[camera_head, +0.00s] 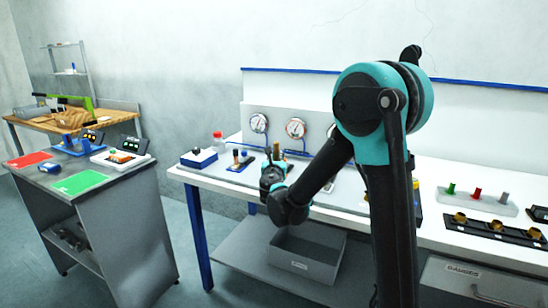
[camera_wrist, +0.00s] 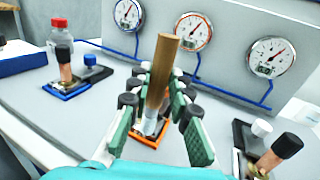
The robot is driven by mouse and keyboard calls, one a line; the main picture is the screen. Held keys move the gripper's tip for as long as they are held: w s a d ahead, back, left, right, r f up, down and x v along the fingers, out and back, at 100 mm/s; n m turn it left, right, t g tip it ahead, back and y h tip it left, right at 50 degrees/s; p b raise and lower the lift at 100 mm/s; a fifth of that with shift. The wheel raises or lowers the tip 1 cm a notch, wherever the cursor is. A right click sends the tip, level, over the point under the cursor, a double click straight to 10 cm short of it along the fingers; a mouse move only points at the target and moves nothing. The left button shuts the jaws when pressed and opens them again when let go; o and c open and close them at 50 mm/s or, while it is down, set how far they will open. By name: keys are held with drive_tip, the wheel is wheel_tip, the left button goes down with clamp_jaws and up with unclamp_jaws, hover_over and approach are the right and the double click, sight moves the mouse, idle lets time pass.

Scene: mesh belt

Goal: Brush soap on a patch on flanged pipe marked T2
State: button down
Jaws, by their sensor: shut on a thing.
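My gripper (camera_wrist: 160,92) is shut on the brown wooden handle of what looks like a brush (camera_wrist: 166,62). The handle stands nearly upright between the green finger pads. Its lower end is pale and sits over an orange-edged plate (camera_wrist: 150,141); contact cannot be told. In the head view my gripper (camera_head: 272,177) is over the white bench. A copper pipe piece (camera_wrist: 65,70) with a black cap stands on a blue-edged plate at left. Another copper piece (camera_wrist: 267,160) with a black cap is on a black plate at right. No T2 mark is readable.
Three round gauges (camera_wrist: 268,57) sit on a grey panel with blue tubing behind my gripper. A red-capped bottle (camera_wrist: 61,36) stands at the back left. A grey bin (camera_head: 307,255) is on the shelf below. Bare bench lies left of the orange-edged plate.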

drive_tip(key=shift+w+a, duration=0.2)
drive_tip(key=shift+a, duration=0.35)
drive_tip(key=shift+w+a, duration=0.2)
drive_tip(key=shift+a, duration=0.3)
drive_tip(key=shift+s+d, duration=0.2)
drive_tip(key=shift+d, duration=0.4)
drive_tip(key=shift+d, duration=0.1)
drive_tip(key=shift+s+d, duration=0.2)
drive_tip(key=shift+d, duration=0.2)
